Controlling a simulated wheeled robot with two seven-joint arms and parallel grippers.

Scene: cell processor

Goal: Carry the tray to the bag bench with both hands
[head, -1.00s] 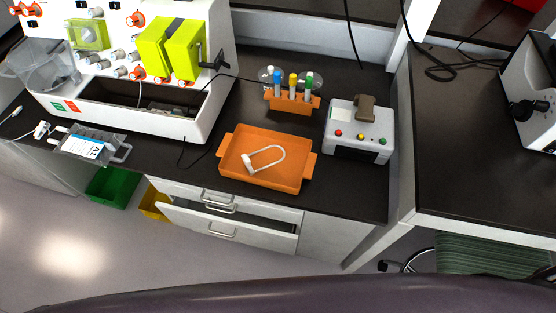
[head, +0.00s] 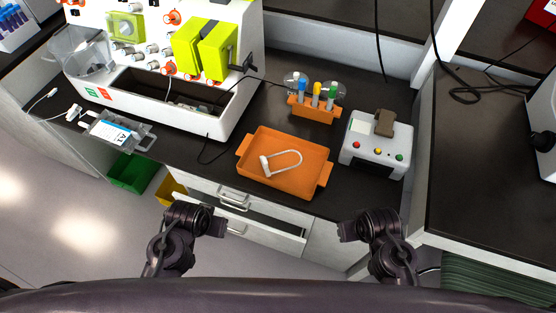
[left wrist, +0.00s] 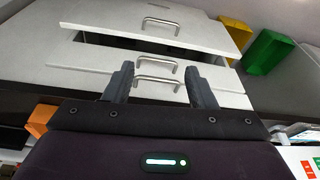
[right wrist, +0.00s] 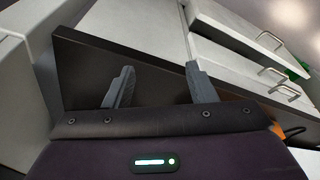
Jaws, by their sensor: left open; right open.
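The orange tray (head: 258,179) sits on the dark bench top near its front edge, with a handle on its left and right ends. A white U-shaped clamp-like item (head: 280,161) lies in it. My left gripper (head: 222,224) is open and empty in front of the drawers, below and left of the tray; its fingers also show in the left wrist view (left wrist: 158,88). My right gripper (head: 343,232) is open and empty, below and right of the tray; its fingers show in the right wrist view (right wrist: 160,85). Neither touches the tray. I cannot tell which surface is the bag bench.
A drawer (head: 262,228) stands partly open below the tray. An orange tube rack (head: 314,110) is behind the tray, a white device (head: 378,145) to its right, and a white machine (head: 170,110) to its left. A labelled bag (head: 112,131) lies at far left. Another dark bench (head: 480,180) is at right.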

